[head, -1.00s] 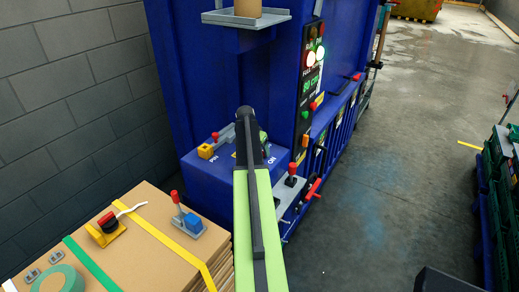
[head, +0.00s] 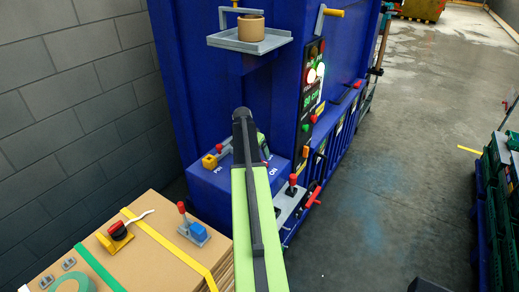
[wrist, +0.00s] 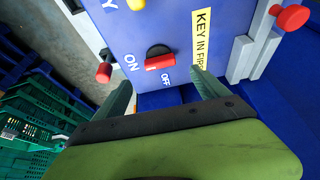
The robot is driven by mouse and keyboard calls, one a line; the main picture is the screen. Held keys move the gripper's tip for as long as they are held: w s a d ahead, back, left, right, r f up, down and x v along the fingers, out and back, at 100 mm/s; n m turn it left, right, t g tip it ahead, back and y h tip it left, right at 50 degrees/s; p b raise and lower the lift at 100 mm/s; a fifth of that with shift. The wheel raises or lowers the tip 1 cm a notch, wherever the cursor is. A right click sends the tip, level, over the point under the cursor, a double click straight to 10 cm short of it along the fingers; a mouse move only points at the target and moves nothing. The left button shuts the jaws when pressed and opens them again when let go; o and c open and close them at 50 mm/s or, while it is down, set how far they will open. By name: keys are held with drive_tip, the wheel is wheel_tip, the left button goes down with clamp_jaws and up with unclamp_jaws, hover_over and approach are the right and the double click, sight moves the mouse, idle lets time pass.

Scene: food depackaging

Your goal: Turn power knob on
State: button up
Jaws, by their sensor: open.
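The power knob (wrist: 158,52) is black and red and sits on the blue panel (wrist: 178,22) between the ON and OFF labels in the wrist view. I cannot tell clearly which label it points to. My gripper (wrist: 160,80) is open, its two fingers spread with the knob ahead of and between them. The fingers appear apart from the knob, and nothing is held. In the head view, my arm hides the knob and most of the gripper over the blue ledge (head: 210,181).
A red knob (wrist: 292,17) on a grey bracket is at right in the wrist view, and another red knob (wrist: 104,72) at left. Cardboard (head: 150,262) lies front left. Green crates (head: 494,205) stand right; open floor lies between.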

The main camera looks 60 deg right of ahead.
drive_tip(key=p+v, duration=0.6)
drive_tip(key=v, duration=0.2)
drive_tip(key=shift+a+r, duration=0.15)
drive_tip(key=shift+r, duration=0.05)
drive_tip(key=w+a+f+n+y+b, duration=0.15)
drive_tip(key=w+a+f+b, duration=0.25)
drive_tip(key=a, duration=0.5)
drive_tip(key=w+a+f+n+b, duration=0.3)
drive_tip(key=w+a+f+b, duration=0.15)
drive_tip(key=a, duration=0.45)
drive_tip(key=a+f+n+y+b, duration=0.1)
drive_tip(key=a+f+n+b, duration=0.3)
drive_tip(key=a, duration=1)
drive_tip(key=a+f+n+y+b, duration=0.1)
drive_tip(key=a+f+n+b, duration=0.4)
drive_tip(key=a, duration=1)
drive_tip(key=s+a+f+n+y+b, duration=0.1)
drive_tip(key=a+f+n+b, duration=0.3)
drive_tip(key=a, duration=1)
wheel_tip(320, 180, down, 3)
drive_tip(key=shift+a+r+n+b, duration=0.1)
drive_tip(key=shift+a+n+b, duration=0.25)
drive_tip(key=shift+a+b, duration=0.1)
drive_tip(key=shift+c, duration=0.4)
